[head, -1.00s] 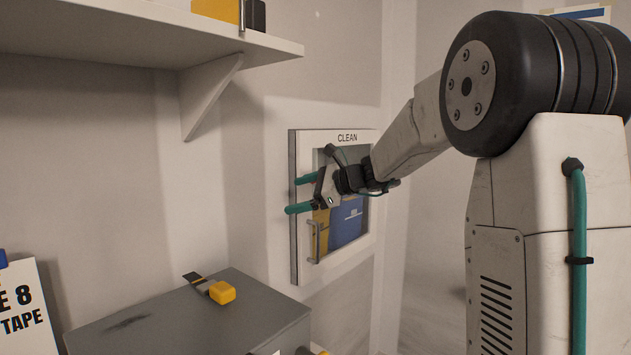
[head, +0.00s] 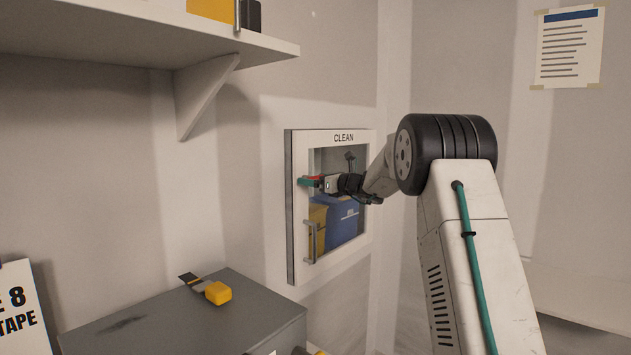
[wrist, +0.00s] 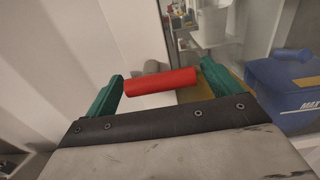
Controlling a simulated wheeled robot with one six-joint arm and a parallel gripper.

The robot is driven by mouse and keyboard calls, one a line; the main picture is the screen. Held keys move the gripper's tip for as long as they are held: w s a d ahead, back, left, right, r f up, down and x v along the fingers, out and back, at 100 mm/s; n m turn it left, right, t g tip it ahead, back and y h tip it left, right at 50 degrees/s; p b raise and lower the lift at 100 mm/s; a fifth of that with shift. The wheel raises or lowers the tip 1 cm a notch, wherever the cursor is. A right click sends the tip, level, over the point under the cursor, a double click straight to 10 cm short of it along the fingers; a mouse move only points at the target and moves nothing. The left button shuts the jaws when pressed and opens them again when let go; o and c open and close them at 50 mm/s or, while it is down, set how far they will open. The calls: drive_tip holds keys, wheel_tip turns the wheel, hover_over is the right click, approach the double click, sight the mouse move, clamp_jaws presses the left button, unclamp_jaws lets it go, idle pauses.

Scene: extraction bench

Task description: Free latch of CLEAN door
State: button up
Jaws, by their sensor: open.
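The CLEAN door (head: 343,138) is a white-framed panel with a window, set in the wall, and it looks shut. A red latch (head: 316,178) shows at the upper left of its frame, partly hidden by my gripper. A metal pull handle (head: 312,243) sits lower on the same side. My gripper (head: 309,182) is at the latch, with its teal fingers open. In the wrist view the red latch (wrist: 160,81) lies across the gap between the fingertips of my gripper (wrist: 160,86). I cannot tell whether the fingers touch it.
Behind the window are a blue bag (head: 343,222) and a yellow box (head: 319,217). A grey cabinet (head: 150,325) with a yellow-ended tool (head: 216,292) stands at lower left. A white shelf (head: 120,40) juts out at upper left.

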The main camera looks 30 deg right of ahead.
drive_tip(key=shift+w, duration=0.2)
drive_tip(key=c, duration=1)
